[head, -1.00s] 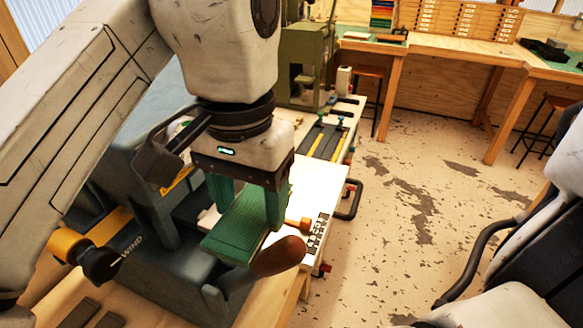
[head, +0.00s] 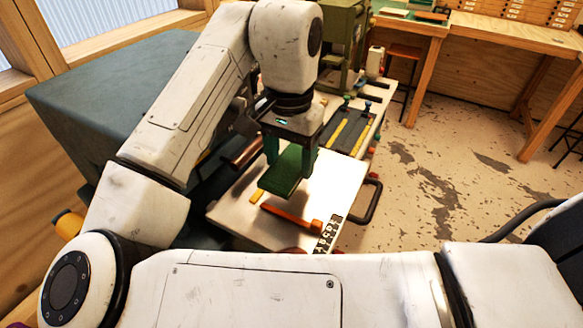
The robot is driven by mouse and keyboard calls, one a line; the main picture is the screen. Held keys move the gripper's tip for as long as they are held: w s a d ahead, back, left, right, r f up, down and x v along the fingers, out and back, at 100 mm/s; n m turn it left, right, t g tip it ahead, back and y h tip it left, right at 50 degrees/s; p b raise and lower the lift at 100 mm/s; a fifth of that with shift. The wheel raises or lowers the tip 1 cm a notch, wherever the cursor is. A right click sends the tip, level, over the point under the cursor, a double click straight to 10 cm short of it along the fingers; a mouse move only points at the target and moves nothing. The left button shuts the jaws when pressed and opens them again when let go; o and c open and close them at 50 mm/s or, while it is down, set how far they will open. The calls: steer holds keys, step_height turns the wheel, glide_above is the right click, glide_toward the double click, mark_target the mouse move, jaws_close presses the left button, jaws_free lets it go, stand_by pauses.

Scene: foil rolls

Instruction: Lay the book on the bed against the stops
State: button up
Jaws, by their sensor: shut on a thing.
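A green book (head: 284,178) hangs in my gripper (head: 290,160), between its two green fingers. My gripper is shut on it, and the book sits above the pale board, apparently clear of it. A dark flat bed (head: 345,129) with yellow strips (head: 338,133) lies beyond the gripper, to its upper right. The strips look like the stops, but I cannot tell for sure. The book is short of the dark bed. My arm hides part of the machine behind it.
An orange-handled tool (head: 291,217) lies on the pale board (head: 232,212), beside a dark lettered strip (head: 327,234). A dark curved handle (head: 367,205) sticks out at the board's right edge. A green machine (head: 343,45) stands behind the bed. The floor at right is open.

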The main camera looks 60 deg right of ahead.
mark_target(291, 172)
steer(key=shift+w+d+f, duration=0.2)
steer(key=shift+d+f, duration=0.2)
steer(key=shift+f, duration=0.1)
steer(key=shift+w+d+f, duration=0.15)
steer(key=shift+d+f, duration=0.2)
steer(key=shift+f, duration=0.15)
steer(key=shift+w+d+f+p, duration=0.15)
steer(key=shift+f+p, duration=0.15)
steer(key=shift+f, duration=0.65)
steer(key=shift+s+d+f+p, duration=0.1)
steer(key=shift+f+p, duration=0.2)
steer(key=shift+f, duration=0.6)
steer(key=shift+f, duration=0.1)
steer(key=o, duration=1.1)
step_height(291, 172, up, 12)
steer(key=shift+r+b, duration=0.15)
steer(key=shift+b, duration=0.4)
